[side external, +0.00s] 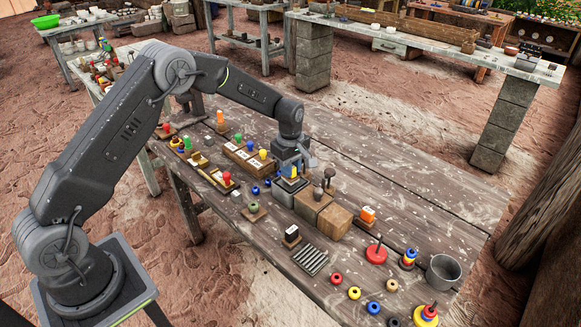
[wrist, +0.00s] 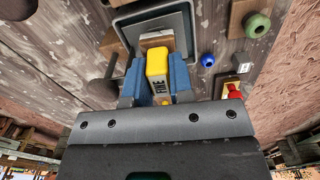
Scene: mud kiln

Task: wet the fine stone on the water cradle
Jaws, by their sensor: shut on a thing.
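My gripper (side external: 291,167) points down at the middle of the bench, and its blue fingers also show in the wrist view (wrist: 159,85). It is shut on a yellow grip (wrist: 158,62). A small block with a brown face and a pale edge (wrist: 156,40), likely the fine stone, shows just past the grip. The block is over a grey, square-rimmed container (wrist: 188,22), likely the water cradle. In the side view the grey container (side external: 283,194) stands under my gripper. I cannot tell whether the stone touches the water or the container floor.
Wooden blocks (side external: 335,222) stand right beside the grey container, with dark knobbed tools (side external: 329,175) near them. Stamps and coloured-handled pieces crowd the bench to the left. Beads, a red disc (side external: 376,252) and a metal mug (side external: 443,271) lie nearer the front. The bench's back right is clear.

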